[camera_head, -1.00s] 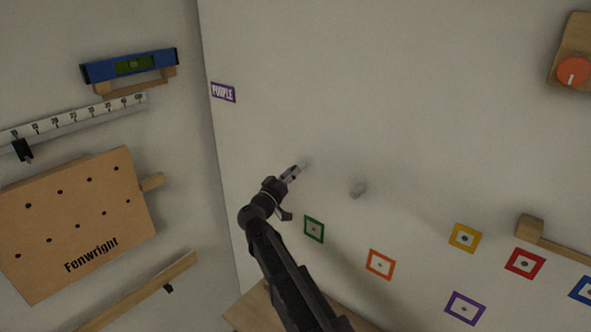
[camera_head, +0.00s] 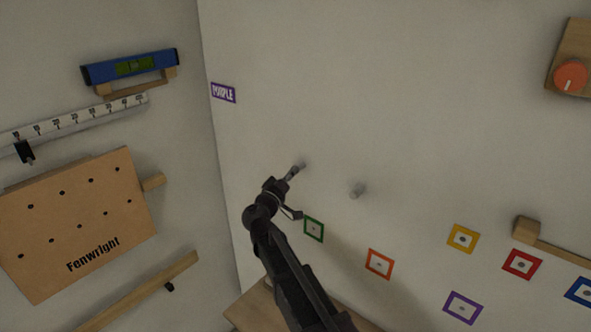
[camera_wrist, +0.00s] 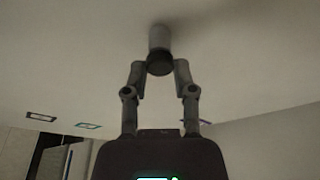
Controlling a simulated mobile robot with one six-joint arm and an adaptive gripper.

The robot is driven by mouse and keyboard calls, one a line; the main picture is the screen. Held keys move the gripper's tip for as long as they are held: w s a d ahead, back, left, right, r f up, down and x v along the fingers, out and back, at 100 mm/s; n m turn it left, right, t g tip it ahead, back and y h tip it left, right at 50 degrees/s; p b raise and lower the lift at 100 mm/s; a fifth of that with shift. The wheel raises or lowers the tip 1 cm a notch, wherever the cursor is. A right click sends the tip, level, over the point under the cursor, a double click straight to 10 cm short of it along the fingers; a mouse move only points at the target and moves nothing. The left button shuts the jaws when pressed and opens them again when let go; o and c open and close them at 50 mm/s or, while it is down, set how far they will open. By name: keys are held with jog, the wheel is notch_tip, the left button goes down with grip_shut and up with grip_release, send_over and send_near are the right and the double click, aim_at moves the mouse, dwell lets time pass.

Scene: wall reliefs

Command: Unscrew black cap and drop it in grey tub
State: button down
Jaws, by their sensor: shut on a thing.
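My gripper (camera_head: 297,170) is at the wall in the head view, its wrist bent up and to the right. In the wrist view its two fingers (camera_wrist: 160,68) are closed on the sides of the black cap (camera_wrist: 160,62). The cap sits at the end of a short grey cylinder (camera_wrist: 158,38) that stands out from the pale wall. In the head view the end of this cylinder (camera_head: 303,166) shows just past the fingertips, and the cap is too small to make out. I see no grey tub in either view.
A second grey stub (camera_head: 357,190) stands out from the wall to the right of my gripper. Coloured square frames, among them a green one (camera_head: 314,229) and an orange one (camera_head: 380,264), lie below. A wooden panel (camera_head: 75,225) is on the left wall.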

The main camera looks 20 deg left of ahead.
jog(key=shift+n+g+y+p, duration=0.4)
jog(key=shift+n+p, duration=0.6)
jog(key=shift+n, duration=1.8)
jog(key=c, duration=0.7)
grip_release()
jog(key=m+h+b, duration=0.1)
jog(key=m+b, duration=0.1)
jog(key=m, duration=0.3)
jog(key=shift+m+t, duration=0.3)
jog(key=shift+t, duration=0.1)
